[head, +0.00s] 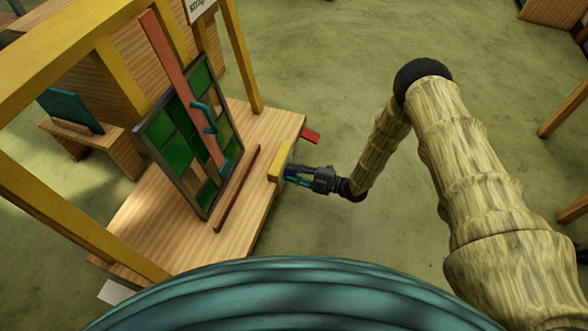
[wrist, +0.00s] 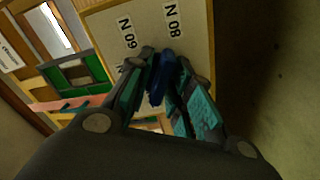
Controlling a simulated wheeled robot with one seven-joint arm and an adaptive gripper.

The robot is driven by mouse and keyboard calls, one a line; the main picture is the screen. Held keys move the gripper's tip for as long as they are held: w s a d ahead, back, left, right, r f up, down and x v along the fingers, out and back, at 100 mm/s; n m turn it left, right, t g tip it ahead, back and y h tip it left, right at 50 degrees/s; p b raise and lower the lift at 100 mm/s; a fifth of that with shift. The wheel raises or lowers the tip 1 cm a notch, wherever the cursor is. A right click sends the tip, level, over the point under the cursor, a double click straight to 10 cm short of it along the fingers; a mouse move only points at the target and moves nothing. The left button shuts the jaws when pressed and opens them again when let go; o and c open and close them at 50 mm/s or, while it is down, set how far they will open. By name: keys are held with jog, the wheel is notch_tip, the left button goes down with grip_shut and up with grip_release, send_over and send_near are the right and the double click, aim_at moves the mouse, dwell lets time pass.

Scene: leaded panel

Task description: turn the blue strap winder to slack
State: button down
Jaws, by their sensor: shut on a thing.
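The blue strap winder (wrist: 161,76) is a dark blue handle in front of a beige scale plate (wrist: 188,55) marked 60 N and 80 N. My gripper (wrist: 164,84) is shut on the winder, with one finger on each side. In the head view my gripper (head: 291,173) meets the right face of a yellow box (head: 280,160) at the bench edge, and the winder is hard to make out there. The leaded panel (head: 168,127) with green panes leans upright on the bench. A salmon strap (head: 177,75) with a teal handle (head: 204,117) crosses it.
The wooden bench (head: 150,222) carries a brown strip (head: 237,188) before the panel. A red block (head: 311,135) juts from its right edge. Yellow posts (head: 241,55) frame the bench. Green floor (head: 330,80) to the right is open around my arm.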

jog(key=n+p, duration=0.4)
jog(key=n, duration=0.2)
jog(key=n+p, duration=0.1)
jog(key=n, duration=0.1)
jog(key=n+p, duration=0.1)
jog(key=n, duration=0.1)
jog(key=n+p, duration=0.1)
jog(key=n, duration=0.1)
jog(key=shift+f, duration=0.25)
dwell(0.5)
jog(key=c, duration=1.5)
grip_release()
jog(key=shift+d, duration=0.1)
jog(key=v, duration=1.1)
jog(key=shift+s+d, duration=0.15)
jog(key=shift+d, duration=0.2)
